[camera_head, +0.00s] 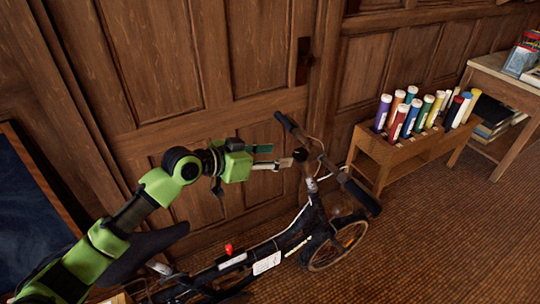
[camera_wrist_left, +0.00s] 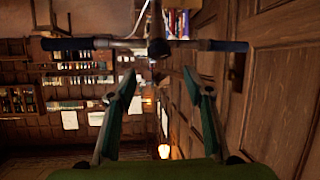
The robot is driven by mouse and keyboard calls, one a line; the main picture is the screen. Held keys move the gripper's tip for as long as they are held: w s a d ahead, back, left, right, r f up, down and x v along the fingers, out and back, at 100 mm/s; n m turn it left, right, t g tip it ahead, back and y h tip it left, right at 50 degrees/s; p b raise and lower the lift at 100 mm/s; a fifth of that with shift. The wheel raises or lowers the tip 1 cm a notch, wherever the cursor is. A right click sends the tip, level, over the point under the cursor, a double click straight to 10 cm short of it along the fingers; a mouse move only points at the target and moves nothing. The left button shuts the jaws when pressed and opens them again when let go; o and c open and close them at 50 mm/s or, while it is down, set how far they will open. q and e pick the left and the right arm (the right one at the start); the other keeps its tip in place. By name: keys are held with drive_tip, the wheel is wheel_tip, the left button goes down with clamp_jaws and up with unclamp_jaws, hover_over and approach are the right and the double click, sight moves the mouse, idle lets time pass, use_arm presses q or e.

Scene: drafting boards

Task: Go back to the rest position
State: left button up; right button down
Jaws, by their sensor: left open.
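My left gripper (camera_head: 274,156) is green and open, in front of the wooden door, with its fingers pointing right. Its fingertips are close to a round black part of the handlebar (camera_head: 358,191) of a dark bicycle or scooter. I cannot tell from the head view whether they touch it. In the left wrist view, the two fingers (camera_wrist_left: 160,78) stand apart with nothing between them. The handlebar (camera_wrist_left: 75,43) runs across the top there, beyond the fingertips. My right gripper is in neither view.
The wheeled frame (camera_head: 265,262) stands below my left arm, along the panelled door (camera_head: 150,70). A wooden rack (camera_head: 372,160) of several coloured tubes stands to the right, beside a wooden table (camera_head: 495,68). A dark board (camera_head: 30,190) is at left. The carpet front right is clear.

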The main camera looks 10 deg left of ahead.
use_arm(q)
drive_tip(key=shift+s+a+r, duration=0.25)
drive_tip(key=shift+s+a, duration=0.15)
drive_tip(key=shift+s, duration=0.1)
drive_tip(key=shift+f, duration=0.1)
